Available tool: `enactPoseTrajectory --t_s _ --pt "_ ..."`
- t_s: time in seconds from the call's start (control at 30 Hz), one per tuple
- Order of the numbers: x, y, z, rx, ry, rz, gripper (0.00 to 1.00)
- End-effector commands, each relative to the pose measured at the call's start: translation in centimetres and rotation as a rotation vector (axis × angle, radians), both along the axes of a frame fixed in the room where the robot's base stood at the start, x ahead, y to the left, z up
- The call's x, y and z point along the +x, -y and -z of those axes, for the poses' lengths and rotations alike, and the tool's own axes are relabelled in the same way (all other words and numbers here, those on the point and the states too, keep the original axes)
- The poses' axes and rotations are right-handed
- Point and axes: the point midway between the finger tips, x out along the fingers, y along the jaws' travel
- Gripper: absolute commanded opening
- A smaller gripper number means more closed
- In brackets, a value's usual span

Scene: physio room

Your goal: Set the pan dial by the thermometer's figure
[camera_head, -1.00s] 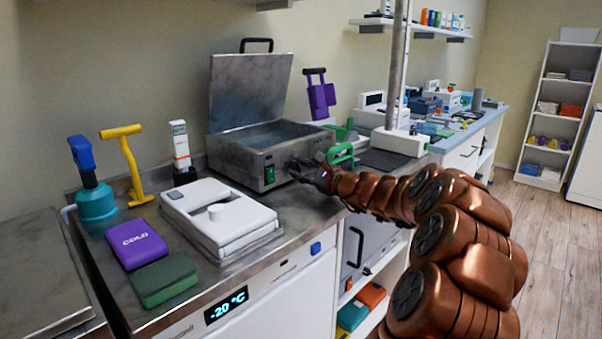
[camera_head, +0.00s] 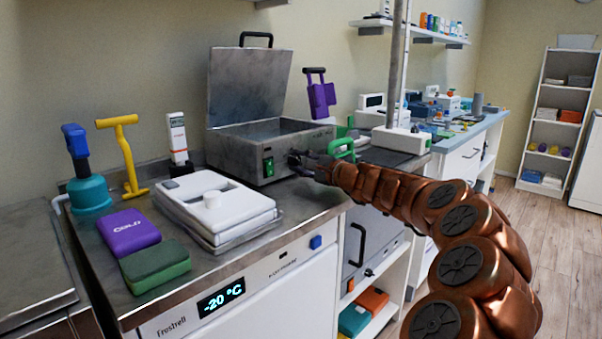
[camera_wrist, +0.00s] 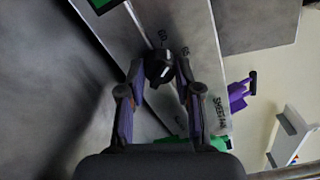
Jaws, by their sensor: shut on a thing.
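The steel pan (camera_head: 228,155) stands on the counter with its lid raised. Its dial (camera_wrist: 158,68) is a black knob with a pale pointer mark, on the front panel; small figures surround it in the wrist view. My gripper (camera_wrist: 160,66) is shut on the dial, one fingertip on each side; it also shows in the head view (camera_head: 298,160), where it hides the dial. The thermometer (camera_head: 178,138) appears to be the upright white device with an orange mark, in a black base left of the pan. Its figure is too small to read.
A white lidded box (camera_head: 222,205), a purple COLD pack (camera_head: 128,232) and a green pack (camera_head: 155,265) lie on the counter. A teal pump (camera_head: 90,192) and a yellow T-handled tool (camera_head: 128,155) stand behind. The freezer display (camera_head: 220,298) reads -20 °C. A green handle (camera_head: 342,147) is close to my gripper.

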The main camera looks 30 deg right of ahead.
Motion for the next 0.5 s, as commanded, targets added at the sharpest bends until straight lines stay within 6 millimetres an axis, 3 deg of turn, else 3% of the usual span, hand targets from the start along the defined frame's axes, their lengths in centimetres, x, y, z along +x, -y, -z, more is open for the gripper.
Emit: enactPoseTrajectory --t_s 0.5 --pt "0.06 -0.04 0.25 -0.339 0.078 -0.001 0.00"
